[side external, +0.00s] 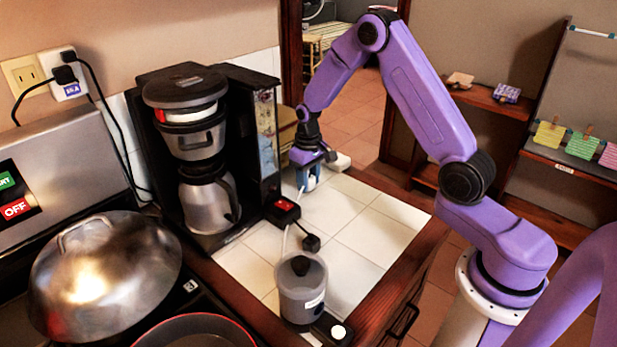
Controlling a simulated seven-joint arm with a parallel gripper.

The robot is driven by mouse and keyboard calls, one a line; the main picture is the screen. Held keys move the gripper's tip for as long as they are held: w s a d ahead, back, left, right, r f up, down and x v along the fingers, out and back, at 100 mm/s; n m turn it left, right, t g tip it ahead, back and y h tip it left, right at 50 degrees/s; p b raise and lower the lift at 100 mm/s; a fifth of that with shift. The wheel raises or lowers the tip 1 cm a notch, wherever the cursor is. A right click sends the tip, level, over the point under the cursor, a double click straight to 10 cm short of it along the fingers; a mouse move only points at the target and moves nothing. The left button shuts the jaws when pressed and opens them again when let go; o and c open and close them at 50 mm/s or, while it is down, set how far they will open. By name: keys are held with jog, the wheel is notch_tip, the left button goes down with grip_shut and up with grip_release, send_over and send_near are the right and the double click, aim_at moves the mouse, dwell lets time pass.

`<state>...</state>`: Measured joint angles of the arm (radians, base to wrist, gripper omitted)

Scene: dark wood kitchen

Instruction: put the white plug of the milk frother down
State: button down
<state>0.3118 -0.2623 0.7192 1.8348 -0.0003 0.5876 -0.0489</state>
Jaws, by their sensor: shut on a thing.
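The milk frother (303,292) is a translucent grey jug with a dark lid knob, standing upright at the near end of the white tiled counter. A pale cord (298,198) shows between it and my gripper (309,181), passing by the red-switch box. My gripper points down over the far part of the tiles, right of the coffee maker. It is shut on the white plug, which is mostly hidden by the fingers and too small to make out. I cannot tell whether the plug touches the tiles.
A coffee maker (208,205) stands left of the gripper. A black box with a red switch (283,209) and a small black plug (311,242) lie on the tiles. A wall outlet (66,75) and domed pan lid (103,262) are left. Tiles right of the switch are clear.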

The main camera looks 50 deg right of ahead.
jog(key=shift+f, duration=0.25)
jog(key=c, duration=0.7)
grip_release()
jog(key=shift+o, duration=0.2)
notch_tip(320, 180, up, 13)
jog(key=shift+r, duration=0.15)
